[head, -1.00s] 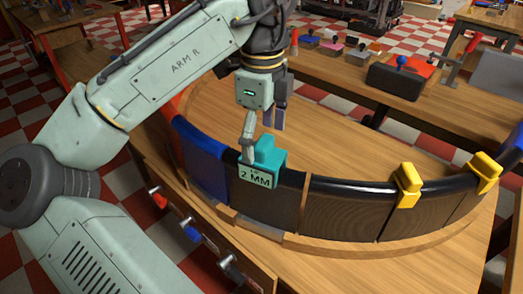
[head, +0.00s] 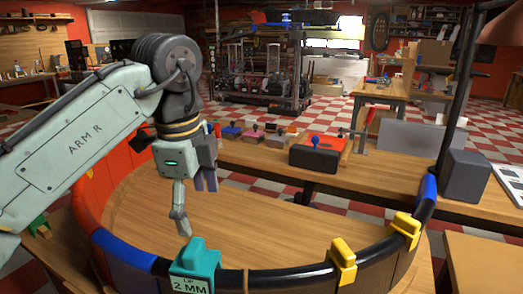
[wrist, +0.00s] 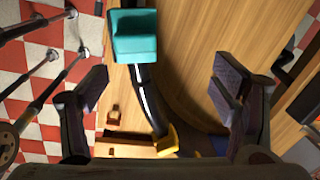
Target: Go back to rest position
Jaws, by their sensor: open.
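My gripper (head: 197,210) is open and empty. It hangs above the wooden table inside the curved duct ring, apart from the teal block. In the wrist view both fingers of my gripper (wrist: 160,82) stand wide apart with nothing between their pads. The teal block (head: 196,262) with a "2 MM" label sits on the black rim of the ring (head: 290,281), below my gripper in the head view. The teal block also shows in the wrist view (wrist: 134,36), at the top, beyond the fingers.
Two yellow clamps (head: 343,261) (head: 405,230) sit on the rim at right. Blue rim sections (head: 122,248) (head: 429,190) flank the black part. A back bench holds a dark box with a blue knob (head: 315,156) and a grey box (head: 463,177). Space above the ring looks open.

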